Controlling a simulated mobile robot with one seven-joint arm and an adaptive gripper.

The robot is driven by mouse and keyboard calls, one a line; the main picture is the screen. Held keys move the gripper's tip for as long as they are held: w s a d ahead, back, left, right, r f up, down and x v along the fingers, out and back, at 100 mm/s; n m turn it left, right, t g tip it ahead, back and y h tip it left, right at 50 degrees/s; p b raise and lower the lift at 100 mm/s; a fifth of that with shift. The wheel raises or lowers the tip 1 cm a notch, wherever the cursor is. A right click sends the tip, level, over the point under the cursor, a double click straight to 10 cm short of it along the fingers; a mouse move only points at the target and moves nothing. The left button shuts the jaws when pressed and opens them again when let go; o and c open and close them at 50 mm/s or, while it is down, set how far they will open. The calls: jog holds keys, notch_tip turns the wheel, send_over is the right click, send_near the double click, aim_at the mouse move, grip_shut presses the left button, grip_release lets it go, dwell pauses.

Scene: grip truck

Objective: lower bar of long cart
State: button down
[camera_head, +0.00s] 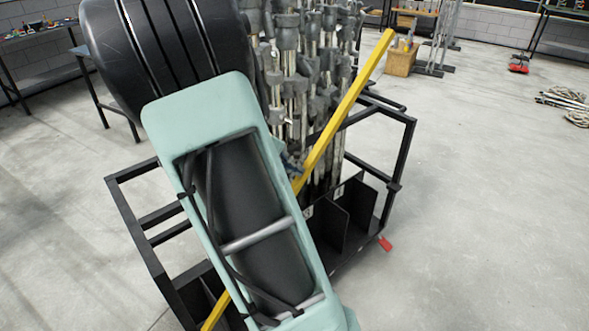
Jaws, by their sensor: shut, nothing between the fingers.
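The long cart (401,170) is a black metal frame in the middle of the head view, loaded with upright metal stands (310,65). A yellow bar (345,108) slants across it from upper right to lower left. Its upper end is high above the cart's right side; its lower end (215,312) shows at the bottom. My mint-green arm link (205,115) hides the bar's middle and much of the cart's left part. My gripper cannot be made out; whether it touches the bar cannot be told.
Black open dividers (345,215) line the cart's low right side, with a red piece (385,243) at its corner. A workbench (40,35) stands at the back left. A wooden box (400,62) stands behind. Coiled rope (568,102) lies far right. The right floor is largely clear.

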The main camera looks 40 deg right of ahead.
jog(key=b+x, duration=0.4)
jog(key=x, duration=0.3)
jog(key=shift+d+f+b, duration=0.25)
jog(key=shift+d+b, duration=0.05)
jog(key=shift+w, duration=0.1)
